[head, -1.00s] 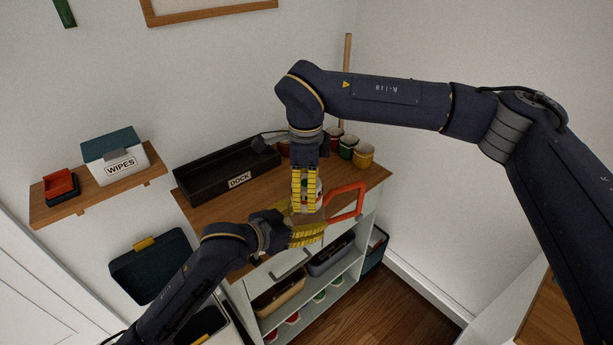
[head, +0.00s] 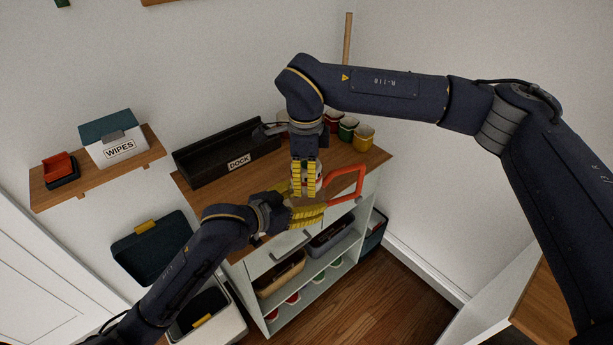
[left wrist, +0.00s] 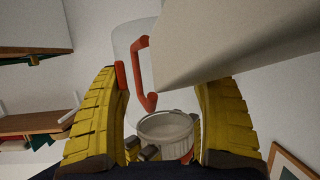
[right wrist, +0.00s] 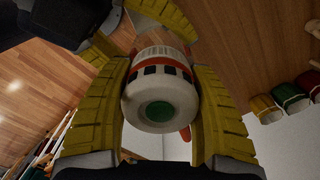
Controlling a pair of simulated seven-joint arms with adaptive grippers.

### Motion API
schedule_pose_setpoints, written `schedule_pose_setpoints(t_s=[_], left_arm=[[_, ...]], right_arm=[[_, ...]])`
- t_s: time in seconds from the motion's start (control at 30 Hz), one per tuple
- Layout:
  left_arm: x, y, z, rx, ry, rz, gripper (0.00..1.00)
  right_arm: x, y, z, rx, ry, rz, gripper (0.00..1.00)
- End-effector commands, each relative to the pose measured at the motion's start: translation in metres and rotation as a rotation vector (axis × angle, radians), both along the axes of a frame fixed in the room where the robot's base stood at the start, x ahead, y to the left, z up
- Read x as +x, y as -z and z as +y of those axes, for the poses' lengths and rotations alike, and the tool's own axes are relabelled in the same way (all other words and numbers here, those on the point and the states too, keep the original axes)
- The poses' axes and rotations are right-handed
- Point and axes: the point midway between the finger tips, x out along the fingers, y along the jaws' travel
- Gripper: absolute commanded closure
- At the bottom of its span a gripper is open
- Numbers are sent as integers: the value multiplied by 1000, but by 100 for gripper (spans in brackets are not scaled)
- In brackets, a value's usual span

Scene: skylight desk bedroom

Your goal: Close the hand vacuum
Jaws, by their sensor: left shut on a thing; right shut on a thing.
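The hand vacuum is held between my two grippers above the front of the wooden counter. Its white body (right wrist: 160,92), with an orange band, dark vents and a green end button (right wrist: 158,111), sits between the fingers of my right gripper (head: 305,192), which is shut on it from above. Its orange handle (head: 347,186) sticks out to the right. My left gripper (head: 318,215) is shut on the vacuum's lower, clear part just below the right fingers. The left wrist view shows clear plastic (left wrist: 124,42) and a whitish cup-like part (left wrist: 167,130). The fingers hide the joint.
A black dock tray (head: 215,158) stands at the back of the counter (head: 228,193). Several coloured cups (head: 364,138) stand at the back right. A wall shelf (head: 70,190) at left holds a wipes box (head: 110,140) and a small red-and-black box (head: 60,170).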

Motion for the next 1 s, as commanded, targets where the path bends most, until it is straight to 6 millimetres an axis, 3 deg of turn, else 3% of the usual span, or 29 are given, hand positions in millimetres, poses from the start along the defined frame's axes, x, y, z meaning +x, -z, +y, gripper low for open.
schedule_pose_setpoints(t_s=[0.03, 0.2, 0.37, 0.83, 1.0], left_arm=[[0, -2, 0, -3, 0, -3, 100], [0, -2, 0, -3, 0, -3, 100], [0, -2, 0, -2, 0, -4, 100], [0, -2, 0, -2, 1, -3, 100], [0, -2, 0, -2, 1, -3, 100]], right_arm=[[0, 0, 0, 0, 0, -1, 58], [0, 0, 0, 0, 0, -1, 78], [0, 0, 0, 1, 46, -1, 78], [1, 0, 0, 9, 703, -8, 78], [1, 0, 0, 9, 711, -9, 78]])
